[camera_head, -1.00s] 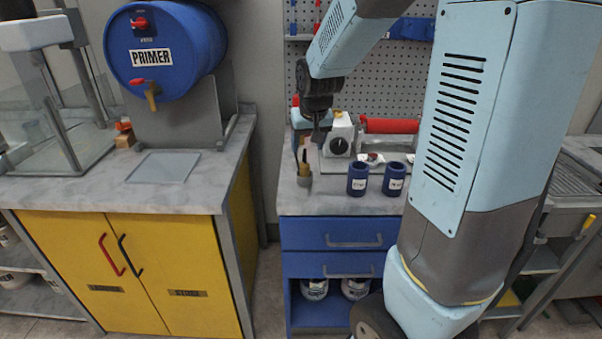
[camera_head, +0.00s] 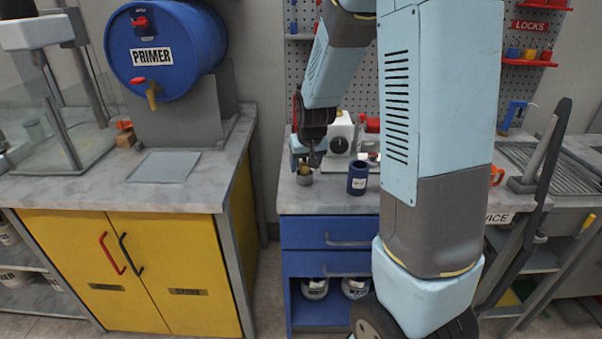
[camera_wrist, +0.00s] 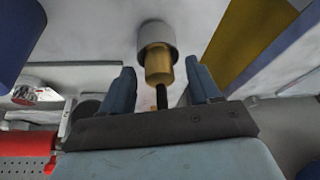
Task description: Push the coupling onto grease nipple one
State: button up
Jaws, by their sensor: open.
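A brass-coloured cylinder (camera_wrist: 158,66) with a black stem stands in a round grey holder (camera_wrist: 157,36) in the wrist view; it looks like the coupling. In the head view the small brass piece (camera_head: 304,169) shows low in its grey holder (camera_head: 304,180), near the front left of the blue cabinet's top. My gripper (camera_head: 305,163) is right over it, pointing down. In the wrist view my open gripper (camera_wrist: 163,85) has one finger on each side of the brass piece, with gaps visible. I cannot make out grease nipple one in these views.
A dark blue pot (camera_head: 357,179) stands close to the right of the holder. Behind is a white unit with a black dial (camera_head: 339,145), and a red roller (camera_wrist: 28,143) shows in the wrist view. A yellow cabinet (camera_head: 130,265) stands left, across a gap.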

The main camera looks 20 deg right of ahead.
jog(key=shift+c, duration=0.3)
grip_shut()
dwell(0.3)
jog(key=shift+r, duration=0.15)
